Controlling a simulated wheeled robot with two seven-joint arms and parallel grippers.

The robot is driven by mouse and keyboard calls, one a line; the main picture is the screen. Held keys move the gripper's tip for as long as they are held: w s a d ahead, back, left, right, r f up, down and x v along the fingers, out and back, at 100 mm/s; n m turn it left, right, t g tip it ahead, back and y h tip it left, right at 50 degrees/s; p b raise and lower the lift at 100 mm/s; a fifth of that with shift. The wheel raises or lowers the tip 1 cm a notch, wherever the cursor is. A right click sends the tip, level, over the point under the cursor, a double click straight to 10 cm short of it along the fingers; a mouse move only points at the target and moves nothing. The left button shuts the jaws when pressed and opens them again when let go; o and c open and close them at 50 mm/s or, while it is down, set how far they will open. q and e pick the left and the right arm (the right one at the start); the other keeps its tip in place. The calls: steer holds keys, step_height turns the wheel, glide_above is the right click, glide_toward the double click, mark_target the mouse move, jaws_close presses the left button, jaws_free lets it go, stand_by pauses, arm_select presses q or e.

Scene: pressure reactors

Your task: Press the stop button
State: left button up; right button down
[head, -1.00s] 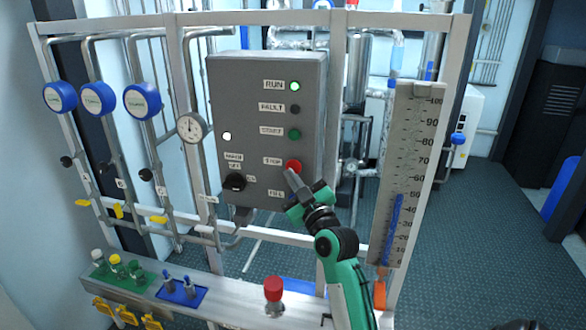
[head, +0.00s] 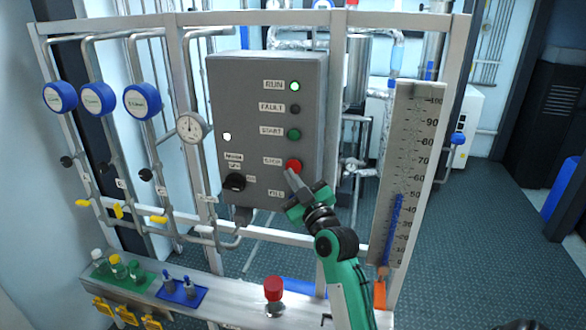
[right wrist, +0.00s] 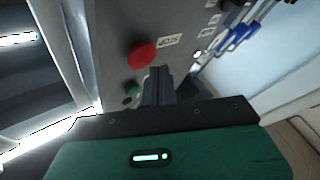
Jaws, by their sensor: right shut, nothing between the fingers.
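The red stop button (head: 293,166) sits on the grey control box (head: 232,110), beside its STOP label. It also shows as a red disc in the right wrist view (right wrist: 142,56). My right gripper (head: 290,173) is shut and empty, its fingertips just below the stop button in the head view. In the right wrist view the closed fingers (right wrist: 155,80) point at the box face beside the button; I cannot tell whether they touch it. The green start button (head: 293,134) is above the stop button, and the RUN lamp (head: 295,86) is lit green. My left gripper is not in view.
A black switch (head: 234,182) is at the box's lower left. A graduated scale (head: 407,170) is to the right of my arm. Blue-rimmed gauges (head: 142,101) and a dial (head: 191,127) are to the left.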

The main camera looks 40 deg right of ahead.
steer(key=shift+w+d, duration=0.1)
steer(key=shift+w+d, duration=0.15)
steer(key=shift+d, duration=0.1)
steer(key=shift+w+d, duration=0.35)
stand_by(1.1)
stand_by(0.4)
steer(key=shift+s+a, duration=0.65)
steer(key=shift+a, duration=0.05)
steer(key=s+a+p, duration=0.1)
steer(key=s+a, duration=0.2)
steer(key=shift+s+a+p, duration=0.1)
steer(key=shift+a+p, duration=0.25)
steer(key=shift+a, duration=0.05)
